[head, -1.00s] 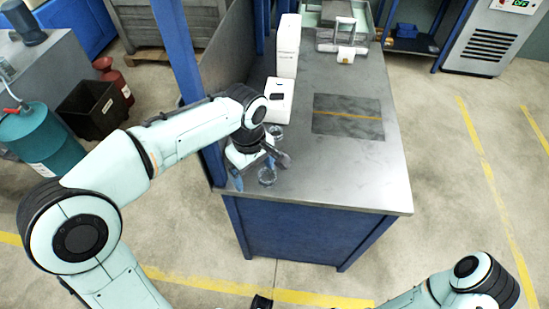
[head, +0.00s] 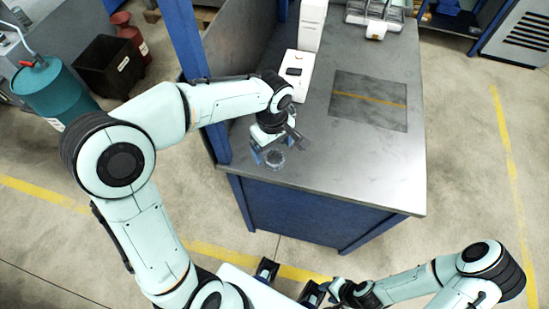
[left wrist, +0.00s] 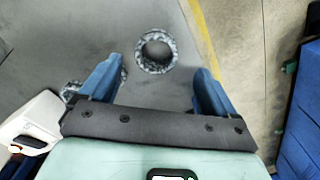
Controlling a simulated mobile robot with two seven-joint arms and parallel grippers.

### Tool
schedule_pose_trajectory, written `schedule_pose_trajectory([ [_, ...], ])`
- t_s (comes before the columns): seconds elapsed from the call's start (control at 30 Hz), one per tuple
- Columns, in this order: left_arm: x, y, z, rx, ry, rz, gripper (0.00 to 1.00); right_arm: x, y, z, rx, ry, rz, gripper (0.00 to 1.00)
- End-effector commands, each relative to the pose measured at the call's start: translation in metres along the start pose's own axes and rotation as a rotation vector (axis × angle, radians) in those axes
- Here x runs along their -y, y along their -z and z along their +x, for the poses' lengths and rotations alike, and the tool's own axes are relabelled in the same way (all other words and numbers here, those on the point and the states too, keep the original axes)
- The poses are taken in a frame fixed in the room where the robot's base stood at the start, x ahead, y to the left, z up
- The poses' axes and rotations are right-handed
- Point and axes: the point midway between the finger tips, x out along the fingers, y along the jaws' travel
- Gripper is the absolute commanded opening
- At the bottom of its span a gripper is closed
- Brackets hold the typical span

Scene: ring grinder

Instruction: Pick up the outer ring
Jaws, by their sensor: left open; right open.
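A grey speckled ring (head: 274,166), which I take for the outer ring, lies flat near the table's front left corner in the head view. In the left wrist view the ring (left wrist: 155,70) lies just beyond my fingertips, between their lines, with its hole clear. My left gripper (head: 278,150) is open and empty above the ring, pointing down; its blue fingers show in the left wrist view (left wrist: 158,66). Another speckled ring piece (left wrist: 70,91) is partly hidden by the left finger. My right gripper (head: 330,291) is low at the bottom, away from the table.
The grey table (head: 350,170) is bare at its front right. A dark mat (head: 368,110) with a yellow line lies behind. A white device (head: 296,68) stands behind my left wrist, and a blue post (head: 184,45) is beside my left arm.

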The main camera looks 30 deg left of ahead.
Motion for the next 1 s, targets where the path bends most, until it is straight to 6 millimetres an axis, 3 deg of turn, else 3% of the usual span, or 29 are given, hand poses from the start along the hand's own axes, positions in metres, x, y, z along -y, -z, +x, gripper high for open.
schedule_pose_trajectory([
  [0.3, -0.005, 0.0, 0.044, 0.001, 0.002, 0.001, 0.9, 0.0, 0.0, 0.001, 0.0, 0.0, 0.0, 0.43],
  [0.6, -0.005, 0.001, 0.048, 0.0, 0.0, 0.001, 0.9, 0.0, 0.0, 0.001, 0.0, 0.0, 0.0, 0.43],
  [0.8, -0.005, 0.001, 0.048, 0.0, 0.0, 0.0, 0.25, 0.0, 0.0, 0.001, 0.0, 0.0, 0.0, 0.43],
  [1.0, -0.005, 0.001, 0.047, 0.0, -0.001, 0.001, 0.23, 0.0, 0.0, 0.001, 0.0, 0.0, 0.0, 0.43],
])
